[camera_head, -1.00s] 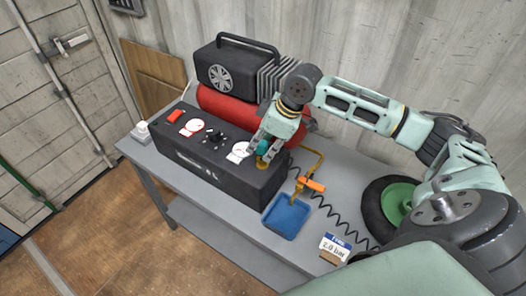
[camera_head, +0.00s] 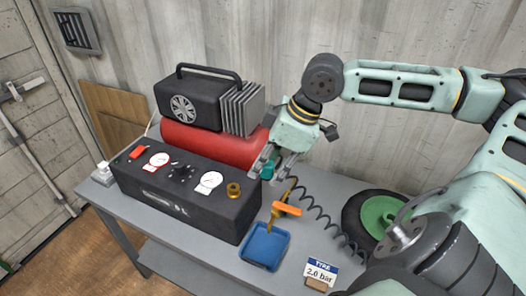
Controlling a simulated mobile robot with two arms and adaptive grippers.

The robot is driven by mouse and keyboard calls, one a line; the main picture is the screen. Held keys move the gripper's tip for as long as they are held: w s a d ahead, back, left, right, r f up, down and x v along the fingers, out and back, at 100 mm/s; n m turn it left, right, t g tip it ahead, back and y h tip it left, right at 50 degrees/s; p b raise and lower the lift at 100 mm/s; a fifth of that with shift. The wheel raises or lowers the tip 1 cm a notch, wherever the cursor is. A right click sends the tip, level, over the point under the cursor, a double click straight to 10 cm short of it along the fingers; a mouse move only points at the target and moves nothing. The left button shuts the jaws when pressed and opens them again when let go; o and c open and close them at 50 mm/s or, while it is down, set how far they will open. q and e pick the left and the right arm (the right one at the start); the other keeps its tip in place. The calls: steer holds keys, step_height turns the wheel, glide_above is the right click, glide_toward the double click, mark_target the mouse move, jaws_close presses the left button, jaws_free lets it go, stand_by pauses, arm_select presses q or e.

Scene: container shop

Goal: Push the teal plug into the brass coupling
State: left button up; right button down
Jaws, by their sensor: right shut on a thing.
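The brass coupling (camera_head: 233,190) is a round fitting on the top right end of the black compressor panel (camera_head: 185,203). The teal plug (camera_head: 267,172) is between the fingers of my right gripper (camera_head: 270,167), which is shut on it and points down. The plug is to the right of the coupling in the picture and apart from it, near the panel's right end. The fingers hide part of the plug. My left gripper is not in view.
A red tank (camera_head: 205,140) and black motor (camera_head: 188,102) stand behind the panel. A black coiled hose (camera_head: 318,212), an orange-handled tool (camera_head: 286,209), a blue tray (camera_head: 265,246) and a tyre sign (camera_head: 320,271) are to the right.

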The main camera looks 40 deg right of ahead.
stand_by(0.5)
steer(key=shift+w+r+p, duration=0.1)
steer(key=shift+w+p, duration=0.15)
steer(key=shift+p, duration=0.15)
steer(key=w+a+f+m+h+p, duration=0.1)
steer(key=w+a+f+m+p, duration=0.1)
steer(key=w+p, duration=0.7)
step_height(320, 180, down, 2)
steer(key=shift+w+a+f+m, duration=0.15)
steer(key=shift+w+a+m, duration=0.05)
steer(key=shift+w+m, duration=0.6)
steer(key=shift+f, duration=0.1)
step_height(320, 180, down, 6)
steer(key=b, duration=0.6)
steer(key=shift+r+b, duration=0.2)
steer(key=shift+b, duration=0.15)
